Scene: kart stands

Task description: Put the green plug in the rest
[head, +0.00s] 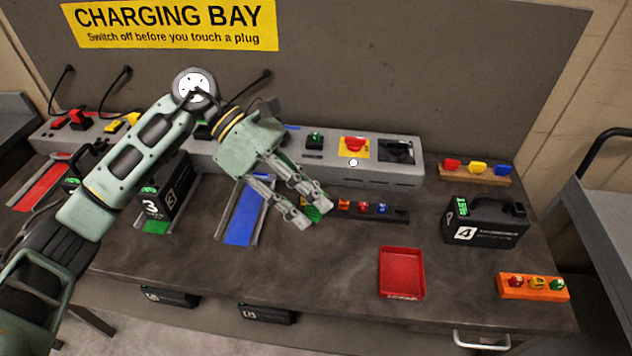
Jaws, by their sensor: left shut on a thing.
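My left gripper (312,222) reaches in from the left and is shut on a small green piece with yellow on it (314,212), which looks like the green plug. The fingers cover most of it. It is at the left end of a low black rail (401,216) that carries small orange, red and blue pieces. Whether it touches the rail is unclear. I cannot tell for certain which holder is the rest. A wooden strip (495,181) at the back right carries red, yellow and blue pieces. My right gripper is not in view.
A grey console (375,174) with a red button (354,144) runs along the back. An empty red tray (401,270), black case 4 (488,222) and an orange block (533,292) stand at right. Case 3 (165,199) and a blue lane (243,222) are left of the gripper.

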